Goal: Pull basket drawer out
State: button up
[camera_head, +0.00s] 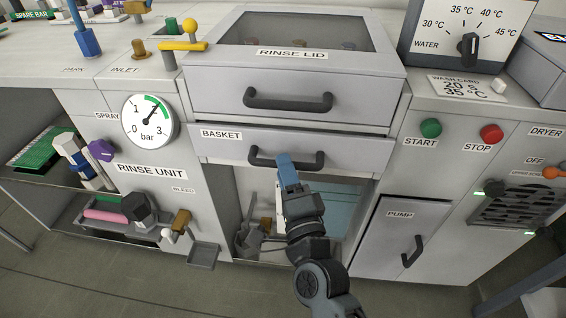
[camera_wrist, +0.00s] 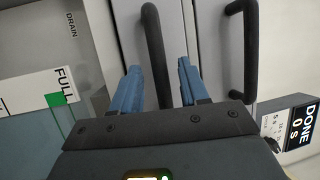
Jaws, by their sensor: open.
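The basket drawer (camera_head: 350,148) is a light grey front labelled BASKET, below the rinse lid section. Its dark bar handle (camera_head: 311,162) runs level across the front. My gripper (camera_head: 288,163) is at the handle's middle, with its blue fingers pointing at the drawer. In the wrist view, my gripper (camera_wrist: 157,85) has its two blue fingers apart, one on each side of the basket handle (camera_wrist: 156,50). Gaps show between the handle and the fingers. The drawer front stands slightly forward of the cabinet, with its side edge showing.
Above is the rinse lid front with its own dark handle (camera_head: 287,99), also in the wrist view (camera_wrist: 250,50). Below is an open bay holding a grey scoop-like item (camera_head: 249,238). The pump door (camera_head: 400,236) is at right, and a pressure gauge (camera_head: 150,121) is at left.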

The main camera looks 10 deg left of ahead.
jog(key=shift+x, duration=1.1)
grip_shut()
